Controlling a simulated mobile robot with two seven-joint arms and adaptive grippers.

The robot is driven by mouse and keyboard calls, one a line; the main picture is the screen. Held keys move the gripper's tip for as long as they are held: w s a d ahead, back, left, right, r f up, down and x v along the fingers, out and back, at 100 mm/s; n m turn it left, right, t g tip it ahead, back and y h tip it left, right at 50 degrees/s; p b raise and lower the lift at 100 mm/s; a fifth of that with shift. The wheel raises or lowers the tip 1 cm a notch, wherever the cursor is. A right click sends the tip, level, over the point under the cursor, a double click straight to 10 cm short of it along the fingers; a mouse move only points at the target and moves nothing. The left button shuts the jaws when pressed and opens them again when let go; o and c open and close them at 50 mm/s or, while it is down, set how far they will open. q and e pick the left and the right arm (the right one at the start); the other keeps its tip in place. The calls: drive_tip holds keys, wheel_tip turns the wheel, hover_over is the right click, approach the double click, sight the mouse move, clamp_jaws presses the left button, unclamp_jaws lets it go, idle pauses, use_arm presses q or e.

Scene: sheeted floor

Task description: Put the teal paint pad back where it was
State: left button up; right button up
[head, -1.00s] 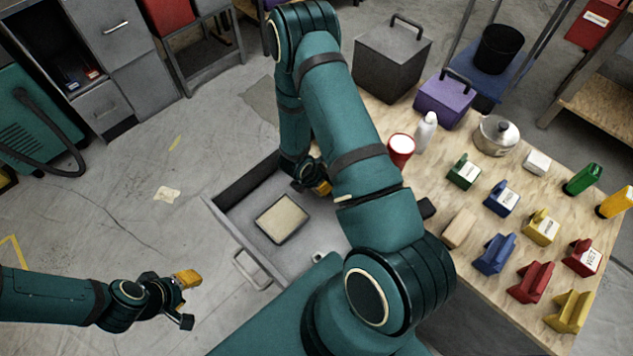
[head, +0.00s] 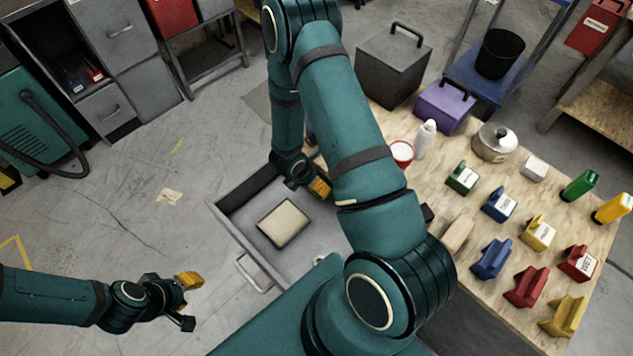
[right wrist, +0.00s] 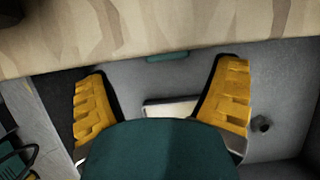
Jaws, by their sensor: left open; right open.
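No teal paint pad shows clearly in the head view. In the right wrist view a small teal strip (right wrist: 168,57) shows beside the plywood edge; I cannot tell whether it is the pad. A cream, dark-edged flat block (head: 284,222) lies in the open grey drawer (head: 232,226). My right gripper (head: 316,187) is over the drawer's far right part, partly hidden by my arm. In the right wrist view its yellow fingers (right wrist: 160,95) are spread, with the pale block partly visible beyond. My left gripper (head: 189,301) is open and empty above the floor, left of the drawer.
The plywood table (head: 415,205) right of the drawer holds several coloured blocks, a pot (head: 494,143), a white bottle (head: 425,139), a red can (head: 402,153) and a purple box (head: 445,106). Grey cabinets (head: 120,45) stand at the back left.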

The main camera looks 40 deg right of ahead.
drive_tip(key=p+v, duration=0.2)
drive_tip(key=v, duration=0.6)
drive_tip(key=s+a+m+y, duration=0.3)
drive_tip(key=a+m+y, duration=0.1)
drive_tip(key=a+m, duration=0.5)
drive_tip(key=s+a+m+t+y, duration=0.1)
drive_tip(key=s+a+m+y, duration=0.3)
drive_tip(key=a+m, duration=0.6)
drive_tip(key=shift+a+m+y, duration=0.3)
drive_tip(key=shift+a+m, duration=0.05)
drive_tip(key=shift+m, duration=0.55)
drive_tip(key=shift+s, duration=0.15)
